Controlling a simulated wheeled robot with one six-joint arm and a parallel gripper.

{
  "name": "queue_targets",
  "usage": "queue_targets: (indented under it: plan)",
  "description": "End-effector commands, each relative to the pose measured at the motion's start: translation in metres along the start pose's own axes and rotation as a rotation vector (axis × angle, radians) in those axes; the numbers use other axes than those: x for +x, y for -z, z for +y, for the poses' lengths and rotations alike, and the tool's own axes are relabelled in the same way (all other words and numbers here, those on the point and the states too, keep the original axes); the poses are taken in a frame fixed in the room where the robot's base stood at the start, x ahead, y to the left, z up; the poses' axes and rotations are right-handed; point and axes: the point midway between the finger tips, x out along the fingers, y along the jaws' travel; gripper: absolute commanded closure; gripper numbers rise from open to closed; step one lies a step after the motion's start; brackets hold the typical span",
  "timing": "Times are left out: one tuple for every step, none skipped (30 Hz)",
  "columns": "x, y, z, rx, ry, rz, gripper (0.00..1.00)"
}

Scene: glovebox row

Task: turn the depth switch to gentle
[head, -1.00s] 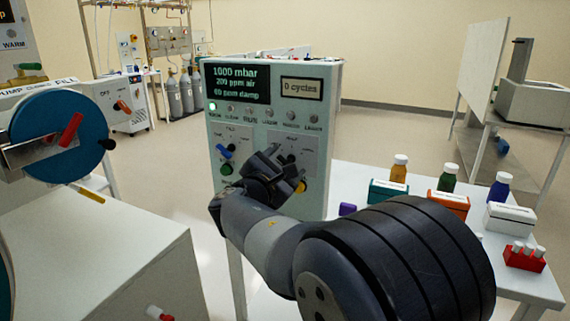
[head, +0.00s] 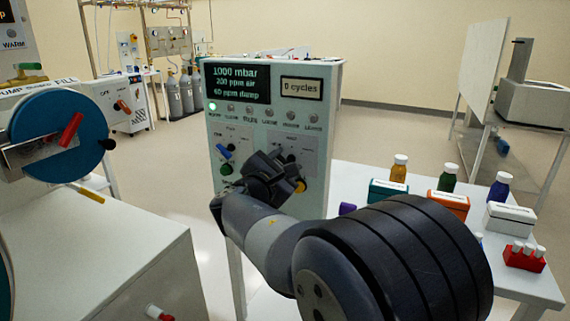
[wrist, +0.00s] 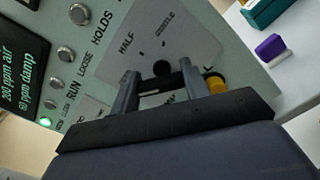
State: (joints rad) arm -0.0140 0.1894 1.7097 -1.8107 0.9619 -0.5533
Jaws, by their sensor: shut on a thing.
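The control cabinet (head: 325,130) stands ahead, with a display, a row of small buttons and two switch panels on its front. My gripper (head: 283,166) is at the right-hand panel, covering much of it. In the wrist view, the fingers (wrist: 160,83) stand on either side of a black knob (wrist: 161,67) on a panel marked HALF and another, unclear word. They are shut on this knob, which I take for the depth switch. The knob's pointer and its exact setting are hidden. A yellow knob (wrist: 215,83) sits just right of the fingers.
A blue lever (head: 224,152) and a green button (head: 226,169) are on the left-hand panel. A table (head: 350,180) with bottles and boxes stands at right. A machine with a blue wheel (head: 85,115) stands at left.

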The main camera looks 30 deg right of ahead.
Motion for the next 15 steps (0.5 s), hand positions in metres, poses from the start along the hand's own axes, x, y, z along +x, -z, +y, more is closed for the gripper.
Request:
queue_targets:
  plan:
    - [-0.0001,0.0007,-0.0006,0.007,0.000,0.000,0.79]
    - [0.0000,0.0009,-0.0009,0.012,0.000,0.000,0.79]
    - [0.0000,0.0013,-0.0011,0.021,0.000,-0.001,0.79]
    - [-0.0001,0.0015,-0.0014,0.030,0.000,-0.001,0.79]
    - [-0.0001,0.0018,-0.0016,0.041,0.000,-0.001,0.79]
    - [-0.0001,0.0022,-0.0021,0.058,-0.001,-0.002,0.79]
    - [-0.0002,0.0025,-0.0024,0.073,-0.001,-0.002,0.79]
    - [-0.0002,0.0028,-0.0028,0.089,-0.001,-0.002,0.79]
    - [-0.0002,0.0032,-0.0032,0.114,-0.001,-0.002,0.79]
    - [-0.0001,0.0034,-0.0033,0.133,-0.001,-0.002,0.79]
    - [-0.0001,0.0038,-0.0035,0.154,-0.002,-0.002,0.79]
    - [-0.0001,0.0044,-0.0040,0.183,-0.001,-0.002,0.79]
    - [-0.0001,0.0045,-0.0041,0.206,-0.001,-0.001,0.79]
    - [-0.0001,0.0043,-0.0041,0.231,-0.002,-0.002,0.79]
    - [-0.0002,0.0044,-0.0043,0.262,-0.002,-0.002,0.79]
